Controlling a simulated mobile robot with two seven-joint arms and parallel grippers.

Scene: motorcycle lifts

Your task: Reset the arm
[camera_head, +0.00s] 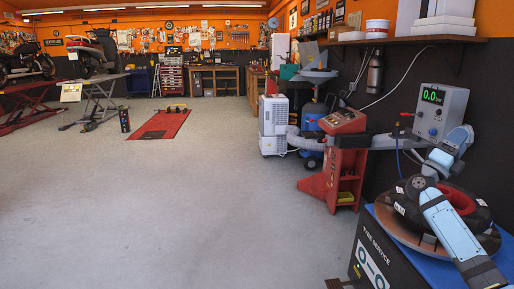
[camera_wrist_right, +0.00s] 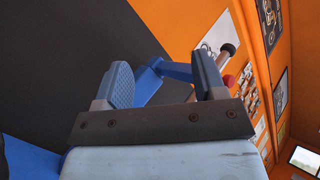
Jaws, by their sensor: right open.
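My right arm (camera_head: 447,225) comes in from the lower right in the head view, passes in front of a black tyre with a red inner ring (camera_head: 463,203) and bends up towards the wall. In the right wrist view my right gripper (camera_wrist_right: 162,68) is open, its two blue-padded fingers apart. A blue bar (camera_wrist_right: 178,71) shows between and behind the fingers; I cannot tell whether it touches them. A red knob and a dark knob (camera_wrist_right: 228,50) show beyond the right finger. My left gripper is in neither view.
The tyre lies on a stand marked "TYRE SERVICE" (camera_head: 373,262). A grey box with a green display (camera_head: 441,111) is close to my arm. A red machine (camera_head: 334,172) and a white unit (camera_head: 273,124) stand further off. The grey floor (camera_head: 190,205) is largely clear.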

